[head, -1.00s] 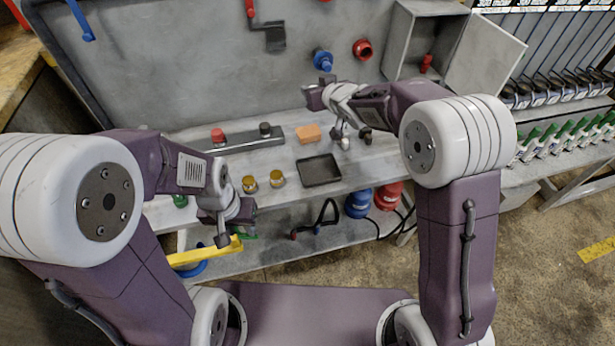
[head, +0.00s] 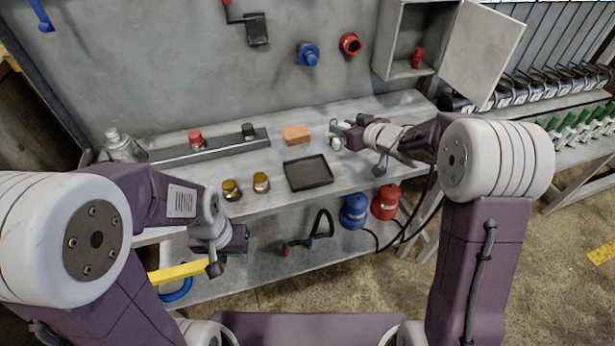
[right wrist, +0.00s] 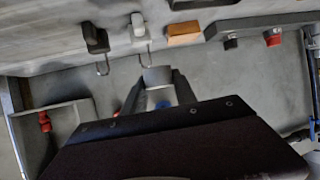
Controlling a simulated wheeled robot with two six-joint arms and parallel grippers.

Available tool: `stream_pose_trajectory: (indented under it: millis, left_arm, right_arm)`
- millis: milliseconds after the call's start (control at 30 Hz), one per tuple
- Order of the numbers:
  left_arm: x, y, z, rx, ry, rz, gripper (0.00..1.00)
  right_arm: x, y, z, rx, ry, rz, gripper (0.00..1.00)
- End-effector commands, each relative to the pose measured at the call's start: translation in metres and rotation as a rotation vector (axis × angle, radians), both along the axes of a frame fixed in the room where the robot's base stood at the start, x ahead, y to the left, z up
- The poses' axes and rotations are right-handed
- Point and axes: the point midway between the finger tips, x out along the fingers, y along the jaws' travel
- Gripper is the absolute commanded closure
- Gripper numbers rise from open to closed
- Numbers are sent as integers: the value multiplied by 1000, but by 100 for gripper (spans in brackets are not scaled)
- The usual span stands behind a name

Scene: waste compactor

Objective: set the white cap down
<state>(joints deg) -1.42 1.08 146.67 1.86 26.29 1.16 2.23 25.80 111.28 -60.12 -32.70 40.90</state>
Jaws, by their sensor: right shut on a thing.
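The white cap (right wrist: 157,74) shows as a pale piece between the fingertips of my right gripper (right wrist: 158,83) in the right wrist view. That gripper is shut on it. In the head view my right gripper (head: 340,130) is over the back of the bench (head: 225,168), right of the orange block. Its fingers point left, and the cap is mostly hidden there. I cannot tell whether the cap touches the bench. My left gripper (head: 238,240) is in front of the bench at the left, near a yellow bar; its fingers are too hidden to judge.
The orange block (head: 297,134), a black tray (head: 308,173) and two yellow-topped pieces (head: 245,186) stand on the bench. A white padlock (right wrist: 138,28) and a dark padlock (right wrist: 95,38) lie near the right gripper. An open wall cabinet (head: 410,45) is behind.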

Motion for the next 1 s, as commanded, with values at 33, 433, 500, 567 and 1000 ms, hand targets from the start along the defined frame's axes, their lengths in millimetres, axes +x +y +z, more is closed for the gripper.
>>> stream_pose_trajectory:
  millis: [33, 433, 500, 567, 1000]
  left_arm:
    - [0, 0, -12, 0, 0, 0, 64]
    - [0, 0, -73, 0, 0, 0, 64]
    - [0, 0, -74, 0, 0, 0, 64]
    - [0, 0, -73, 0, 0, 0, 64]
    - [0, 0, -89, 0, 0, 0, 64]
  right_arm:
    - [-4, 9, -12, 1, 1, 5, 100]
    - [-48, 95, -68, -1, 1, 6, 100]
    - [-50, 99, -69, -2, 1, 3, 100]
    - [-51, 100, -69, -1, 2, 1, 100]
    - [-51, 100, -108, -1, 0, 0, 100]
